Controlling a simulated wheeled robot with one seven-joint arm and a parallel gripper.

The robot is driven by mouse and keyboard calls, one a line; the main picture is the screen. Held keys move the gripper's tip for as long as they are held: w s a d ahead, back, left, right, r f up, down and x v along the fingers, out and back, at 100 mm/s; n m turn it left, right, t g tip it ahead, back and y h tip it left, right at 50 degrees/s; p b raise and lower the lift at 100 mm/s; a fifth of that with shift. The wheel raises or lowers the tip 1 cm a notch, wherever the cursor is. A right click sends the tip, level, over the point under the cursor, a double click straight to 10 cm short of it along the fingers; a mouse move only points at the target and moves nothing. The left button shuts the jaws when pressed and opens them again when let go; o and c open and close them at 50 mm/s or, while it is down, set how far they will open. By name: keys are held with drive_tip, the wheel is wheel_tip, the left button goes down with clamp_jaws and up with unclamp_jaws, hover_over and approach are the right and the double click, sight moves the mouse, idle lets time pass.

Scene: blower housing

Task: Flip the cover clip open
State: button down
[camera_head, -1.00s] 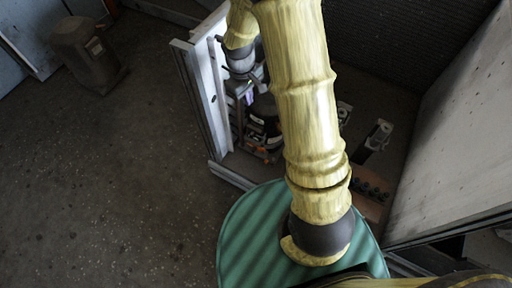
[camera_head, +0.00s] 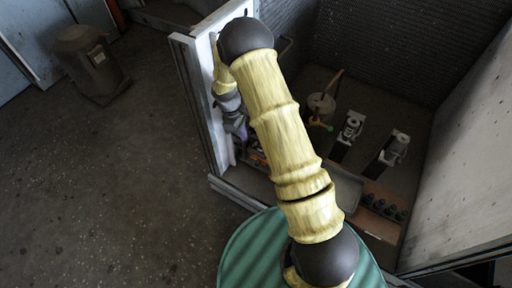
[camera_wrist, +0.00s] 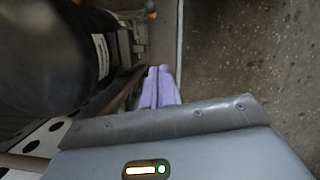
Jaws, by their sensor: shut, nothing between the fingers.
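My gripper (camera_head: 236,124) has purple fingers and sits beside the white frame at the left of the bay in the head view. In the wrist view the purple fingertips (camera_wrist: 159,80) are together with nothing between them. A black rounded housing (camera_wrist: 45,55) with a pale label fills the upper left of the wrist view, left of the fingers and apart from them. I cannot make out the cover clip in either view. My arm hides most of the housing area in the head view.
The white frame (camera_head: 200,95) stands close left of my gripper. A pot (camera_head: 321,104), two grey devices (camera_head: 350,128) (camera_head: 394,150) and a rack of several knobs (camera_head: 384,207) lie to the right. A dark bin (camera_head: 90,62) stands on open floor at far left.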

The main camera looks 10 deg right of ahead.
drive_tip(key=s+d+f+b, duration=0.2)
drive_tip(key=d+f, duration=0.3)
drive_tip(key=f, duration=0.3)
drive_tip(key=shift+s+d+f, duration=0.2)
drive_tip(key=shift+s+f, duration=0.2)
drive_tip(key=shift+s, duration=0.4)
